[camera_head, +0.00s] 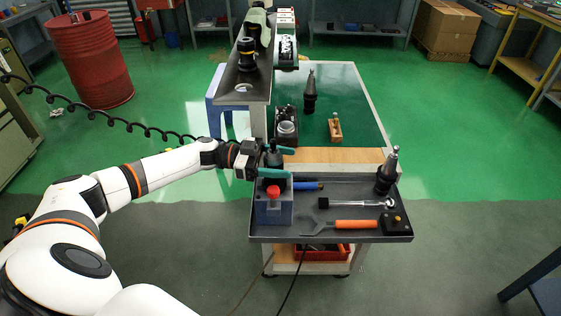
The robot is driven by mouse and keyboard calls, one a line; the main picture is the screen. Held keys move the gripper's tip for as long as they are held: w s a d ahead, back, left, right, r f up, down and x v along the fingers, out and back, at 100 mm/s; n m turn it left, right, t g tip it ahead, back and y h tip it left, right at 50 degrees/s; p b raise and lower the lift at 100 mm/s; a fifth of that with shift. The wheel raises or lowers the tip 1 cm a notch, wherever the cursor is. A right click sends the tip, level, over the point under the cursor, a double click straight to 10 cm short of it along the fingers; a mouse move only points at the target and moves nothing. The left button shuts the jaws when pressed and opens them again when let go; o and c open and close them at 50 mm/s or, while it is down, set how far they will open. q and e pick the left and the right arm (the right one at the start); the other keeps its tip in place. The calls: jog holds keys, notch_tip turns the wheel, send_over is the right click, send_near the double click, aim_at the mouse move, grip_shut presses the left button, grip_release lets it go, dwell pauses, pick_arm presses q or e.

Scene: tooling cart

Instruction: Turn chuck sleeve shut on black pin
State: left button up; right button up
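My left gripper (276,161) reaches in from the left over the back left of the grey tray. Its two teal fingers are spread apart, one on the far side and one on the near side of a dark upright chuck (272,158). I cannot tell whether either finger touches it. The chuck's sleeve and any black pin in it are too small and dark to make out. A blue-grey block (273,211) with a red knob stands just in front of the gripper. My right gripper is not in view.
The cart tray (330,237) holds a blue-handled tool (308,186), a ratchet (355,203), an orange-handled wrench (355,225), a black button box (396,222) and a black tool holder (386,173). A raised shelf (257,85) stands behind. The tray's middle has some bare room.

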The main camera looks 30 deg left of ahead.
pick_arm(q)
jog(key=shift+s+a+f, duration=0.1)
jog(key=shift+a, duration=0.15)
jog(key=b+v, duration=0.4)
jog(key=v, duration=0.7)
jog(key=shift+a+b, duration=0.25)
jog(key=shift+b, duration=0.1)
jog(key=shift+s, duration=0.1)
